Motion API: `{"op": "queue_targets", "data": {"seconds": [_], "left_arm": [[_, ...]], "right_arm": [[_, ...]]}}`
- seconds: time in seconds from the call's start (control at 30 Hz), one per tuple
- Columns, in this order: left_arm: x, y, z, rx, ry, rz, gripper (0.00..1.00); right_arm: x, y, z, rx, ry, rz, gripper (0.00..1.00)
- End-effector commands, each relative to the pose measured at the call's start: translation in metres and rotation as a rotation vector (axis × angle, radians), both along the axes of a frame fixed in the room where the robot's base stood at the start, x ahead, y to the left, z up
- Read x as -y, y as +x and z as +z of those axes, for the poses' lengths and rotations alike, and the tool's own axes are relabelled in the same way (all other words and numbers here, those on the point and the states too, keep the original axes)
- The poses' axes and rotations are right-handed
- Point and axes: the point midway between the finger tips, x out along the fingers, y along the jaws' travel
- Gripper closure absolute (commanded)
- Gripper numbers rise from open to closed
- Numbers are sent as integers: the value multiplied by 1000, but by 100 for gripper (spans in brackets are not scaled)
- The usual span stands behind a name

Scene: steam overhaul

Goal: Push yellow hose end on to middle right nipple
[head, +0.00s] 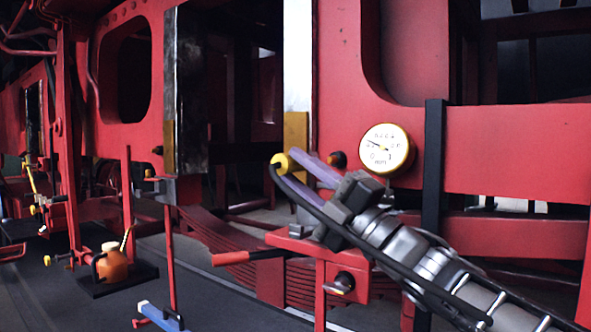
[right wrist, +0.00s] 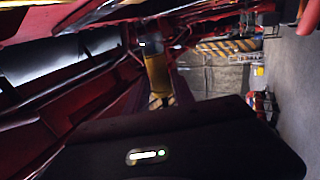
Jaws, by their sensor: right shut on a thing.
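My right gripper (head: 288,172) comes in from the lower right in the head view. Its lavender fingers are shut on the yellow hose end (head: 279,162), which shows at their tips. A black hose (head: 318,217) runs back from it along my arm. A short dark stub (head: 337,159) on the red frame, left of the gauge, looks like a nipple. The hose end is left of this stub in the picture and apart from it. I cannot tell which nipple is the middle right one. The fingertips and hose end are not clear in the right wrist view. My left gripper is not in view.
A round gauge (head: 386,149) sits just above my right wrist. A red bracket (head: 318,262) with a metal knob (head: 343,283) stands below the gripper. A black upright (head: 433,150) is to the right. An orange can (head: 113,265) stands on a black tray at left.

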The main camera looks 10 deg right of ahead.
Motion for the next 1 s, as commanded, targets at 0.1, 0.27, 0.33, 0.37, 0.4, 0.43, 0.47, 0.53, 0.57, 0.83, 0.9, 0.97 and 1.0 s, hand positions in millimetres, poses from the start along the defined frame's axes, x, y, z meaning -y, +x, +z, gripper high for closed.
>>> {"op": "queue_targets", "data": {"seconds": [0.1,0.27,0.33,0.37,0.4,0.43,0.47,0.53,0.57,0.83,0.9,0.97,1.0], "left_arm": [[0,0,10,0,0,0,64],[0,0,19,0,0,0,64],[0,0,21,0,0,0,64],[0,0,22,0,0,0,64],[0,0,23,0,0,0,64],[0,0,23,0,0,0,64],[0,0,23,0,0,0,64],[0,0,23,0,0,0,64],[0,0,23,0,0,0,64],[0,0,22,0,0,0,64],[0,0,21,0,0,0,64],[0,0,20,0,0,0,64],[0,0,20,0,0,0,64]], "right_arm": [[9,8,3,-2,1,-1,100],[20,17,3,-2,2,-1,100],[24,20,2,-3,1,-1,100],[25,21,2,-2,2,-1,100],[26,22,2,-1,1,0,100],[27,22,2,0,2,0,100],[27,22,1,0,2,0,100],[28,23,1,0,1,1,100],[28,23,1,0,1,1,100],[28,23,0,0,1,1,100],[29,23,-1,0,1,1,100],[30,23,-1,1,1,0,100],[31,23,-1,0,0,0,100]]}}
